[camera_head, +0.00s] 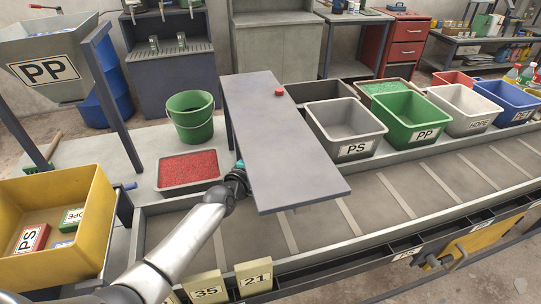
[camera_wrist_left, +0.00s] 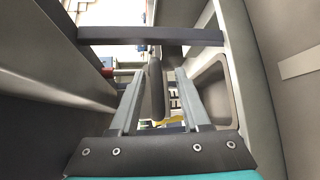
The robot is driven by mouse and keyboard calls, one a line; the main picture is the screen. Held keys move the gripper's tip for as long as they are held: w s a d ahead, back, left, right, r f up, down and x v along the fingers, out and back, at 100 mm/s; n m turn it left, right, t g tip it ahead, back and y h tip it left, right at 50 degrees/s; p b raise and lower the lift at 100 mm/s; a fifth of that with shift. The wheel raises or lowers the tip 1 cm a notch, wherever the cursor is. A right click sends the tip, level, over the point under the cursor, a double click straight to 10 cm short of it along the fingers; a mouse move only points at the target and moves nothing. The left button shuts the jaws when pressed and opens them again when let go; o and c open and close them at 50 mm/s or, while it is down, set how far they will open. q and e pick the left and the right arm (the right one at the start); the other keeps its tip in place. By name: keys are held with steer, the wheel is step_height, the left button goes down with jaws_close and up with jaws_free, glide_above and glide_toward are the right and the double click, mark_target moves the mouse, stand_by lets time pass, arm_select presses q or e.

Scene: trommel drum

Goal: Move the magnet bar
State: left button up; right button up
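A long grey-blue slab (camera_head: 280,140) with a red knob (camera_head: 279,91) stands raised on legs in the middle of the head view. I cannot tell whether it is the magnet bar; nothing is labelled so. My left arm reaches from the bottom to the slab's left edge, and the slab hides my left gripper's fingers there. In the left wrist view my left gripper (camera_wrist_left: 160,76) has its two fingers apart. A dark rounded upright piece (camera_wrist_left: 156,90) shows between them, with gaps visible on both sides. My right gripper is not in view.
A conveyor trough (camera_head: 400,200) runs under and beside the slab. Grey PS (camera_head: 345,128), green PP (camera_head: 408,120) and other bins line its back. A red-filled tray (camera_head: 189,169), a green bucket (camera_head: 191,118) and a yellow bin (camera_head: 90,235) stand left. A dark crossbar (camera_wrist_left: 150,35) spans the wrist view.

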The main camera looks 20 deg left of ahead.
arm_select(q)
steer(key=shift+r, duration=0.15)
steer(key=shift+s, duration=0.1)
steer(key=shift+s+r, duration=0.1)
steer(key=shift+s, duration=0.4)
steer(key=p+v, duration=0.2)
steer(key=v, duration=1.2)
steer(key=shift+a, duration=0.1)
